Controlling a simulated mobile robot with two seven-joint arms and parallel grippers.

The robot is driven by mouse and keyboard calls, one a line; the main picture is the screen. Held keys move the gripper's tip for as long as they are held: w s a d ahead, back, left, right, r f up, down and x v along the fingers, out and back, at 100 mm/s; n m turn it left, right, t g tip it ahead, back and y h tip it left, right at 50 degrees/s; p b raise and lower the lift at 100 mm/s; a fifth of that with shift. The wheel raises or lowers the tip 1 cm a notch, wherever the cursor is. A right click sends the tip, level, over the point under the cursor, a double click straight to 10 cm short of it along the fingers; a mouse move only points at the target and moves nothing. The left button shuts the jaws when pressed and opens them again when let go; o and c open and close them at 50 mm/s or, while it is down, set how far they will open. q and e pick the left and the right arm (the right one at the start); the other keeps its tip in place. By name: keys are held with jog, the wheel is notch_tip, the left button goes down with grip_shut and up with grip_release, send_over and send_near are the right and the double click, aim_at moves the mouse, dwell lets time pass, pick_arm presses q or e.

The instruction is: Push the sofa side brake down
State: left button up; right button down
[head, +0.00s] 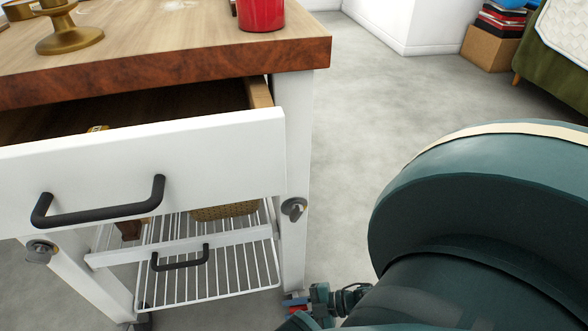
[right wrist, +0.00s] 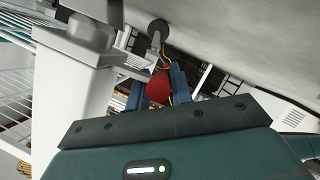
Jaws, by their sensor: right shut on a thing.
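The white cart (head: 293,170) with a wooden top stands at left. At the foot of its right front leg is a small red piece (head: 297,309), which looks like the caster brake. It shows as a rounded red shape (right wrist: 158,88) in the right wrist view. My right gripper (head: 300,302) is down at floor level by this leg, mostly hidden in the head view by my arm. In the right wrist view its blue fingers (right wrist: 157,92) are on both sides of the red piece. Whether the brake is up or down cannot be told. My left gripper is not in view.
The cart's top drawer (head: 220,150) is pulled open, above wire shelves (head: 215,280). A red pot (head: 261,12) stands on the top. The green sofa (head: 555,65) is at upper right, beside a cardboard box (head: 488,48). The grey floor between is clear.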

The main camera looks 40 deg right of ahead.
jog(key=shift+s+f, duration=0.2)
jog(key=c, duration=1.3)
grip_release()
jog(key=shift+w+r, duration=0.1)
jog(key=shift+d+r, duration=0.1)
jog(key=shift+d, duration=0.1)
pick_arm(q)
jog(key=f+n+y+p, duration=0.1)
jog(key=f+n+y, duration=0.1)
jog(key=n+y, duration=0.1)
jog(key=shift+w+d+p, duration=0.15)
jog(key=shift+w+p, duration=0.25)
pick_arm(e)
jog(key=v, duration=1.3)
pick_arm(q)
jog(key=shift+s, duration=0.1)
pick_arm(e)
jog(key=shift+a, duration=0.1)
